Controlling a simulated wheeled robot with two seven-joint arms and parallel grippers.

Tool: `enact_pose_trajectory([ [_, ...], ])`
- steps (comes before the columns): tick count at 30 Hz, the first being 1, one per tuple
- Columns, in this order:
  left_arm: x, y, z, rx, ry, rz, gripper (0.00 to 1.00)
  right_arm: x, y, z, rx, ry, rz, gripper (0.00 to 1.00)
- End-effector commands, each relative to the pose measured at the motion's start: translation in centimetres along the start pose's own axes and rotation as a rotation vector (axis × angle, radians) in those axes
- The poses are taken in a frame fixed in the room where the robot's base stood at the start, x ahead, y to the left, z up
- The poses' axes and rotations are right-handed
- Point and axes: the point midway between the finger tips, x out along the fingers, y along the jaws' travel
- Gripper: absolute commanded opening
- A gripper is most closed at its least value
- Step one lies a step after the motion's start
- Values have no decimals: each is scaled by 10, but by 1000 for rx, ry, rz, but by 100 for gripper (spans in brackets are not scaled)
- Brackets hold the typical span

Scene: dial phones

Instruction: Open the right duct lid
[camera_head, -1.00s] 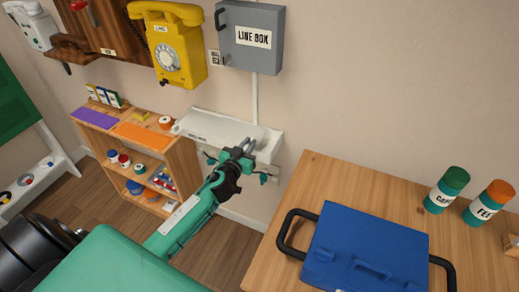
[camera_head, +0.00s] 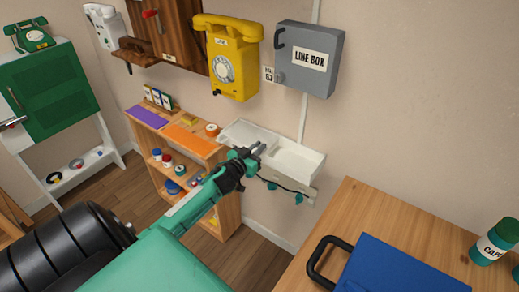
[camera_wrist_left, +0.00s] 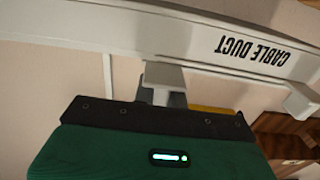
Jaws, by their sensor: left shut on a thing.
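The white cable duct (camera_head: 313,166) is on the wall below the line box, and its right part shows an open hollow. A flat white piece (camera_head: 245,131) lies at its left part; I cannot tell how far it covers the duct. My left gripper (camera_head: 255,152) is at the duct's front, near its middle. In the left wrist view the fingers are mostly hidden. A pale tab (camera_wrist_left: 163,80) stands at the jaws, below the duct front (camera_wrist_left: 190,42) with its upside-down CABLE DUCT label. The left gripper is shut on this tab. My right gripper is not in view.
The grey line box (camera_head: 310,60) and yellow phone (camera_head: 231,60) hang above. A wooden shelf (camera_head: 228,215) stands left of and below the duct. A wooden table (camera_head: 375,215) with a blue case (camera_head: 400,268) is at the right. A cable (camera_head: 285,186) hangs under the duct.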

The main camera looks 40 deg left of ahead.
Motion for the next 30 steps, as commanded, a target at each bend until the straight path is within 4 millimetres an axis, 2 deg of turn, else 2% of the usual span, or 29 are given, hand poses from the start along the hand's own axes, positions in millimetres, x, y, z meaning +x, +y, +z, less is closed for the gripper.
enact_pose_trajectory([
  [1, 0, 0, -1, 0, 2, 0, 0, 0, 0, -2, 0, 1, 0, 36],
  [2, 0, 0, -1, 0, 2, 0, 14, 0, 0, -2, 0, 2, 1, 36],
  [5, 0, 0, -1, 0, 1, 0, 34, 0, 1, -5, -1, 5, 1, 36],
  [17, -5, 0, 1, 0, -1, 0, 35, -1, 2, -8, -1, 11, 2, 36],
  [23, -30, 1, 2, 0, -2, 1, 35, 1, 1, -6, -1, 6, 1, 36],
  [30, -72, 1, 2, -1, -2, 1, 35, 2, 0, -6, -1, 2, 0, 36],
])
